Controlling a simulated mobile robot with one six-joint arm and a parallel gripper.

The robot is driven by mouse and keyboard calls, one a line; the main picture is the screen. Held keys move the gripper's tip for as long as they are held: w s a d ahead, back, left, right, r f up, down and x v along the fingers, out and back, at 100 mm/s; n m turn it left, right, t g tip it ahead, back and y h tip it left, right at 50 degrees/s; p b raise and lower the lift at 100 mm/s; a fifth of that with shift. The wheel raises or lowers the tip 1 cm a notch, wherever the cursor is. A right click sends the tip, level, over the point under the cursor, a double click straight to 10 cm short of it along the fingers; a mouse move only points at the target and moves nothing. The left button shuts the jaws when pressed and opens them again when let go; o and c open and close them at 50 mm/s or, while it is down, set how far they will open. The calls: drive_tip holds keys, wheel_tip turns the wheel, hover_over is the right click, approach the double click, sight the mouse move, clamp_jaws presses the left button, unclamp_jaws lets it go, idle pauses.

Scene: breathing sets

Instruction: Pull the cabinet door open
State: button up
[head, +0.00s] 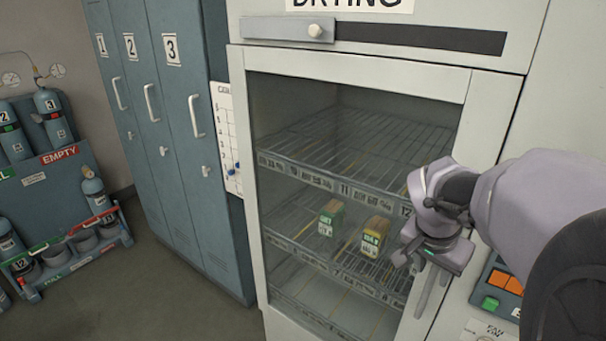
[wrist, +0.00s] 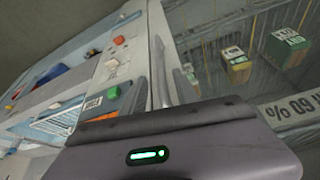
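The drying cabinet's door (head: 478,84) has a pale frame around a large glass pane and looks closed in the head view. The fingers look apart. In the wrist view the gripper (wrist: 175,82) reaches toward the pale door edge, with the glass on the right. Whether the fingers touch the door is unclear.
Behind the glass, a green box (head: 331,217) and a yellow box (head: 375,235) stand on a wire shelf. Blue lockers (head: 180,130) and a cylinder rack (head: 70,205) stand left. Floor in front is clear.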

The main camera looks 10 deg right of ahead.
sight(432, 275)
drive_tip(key=b+x, duration=0.1)
drive_tip(key=x, duration=0.4)
drive_tip(key=shift+w, duration=0.1)
clamp_jaws()
idle(1.2)
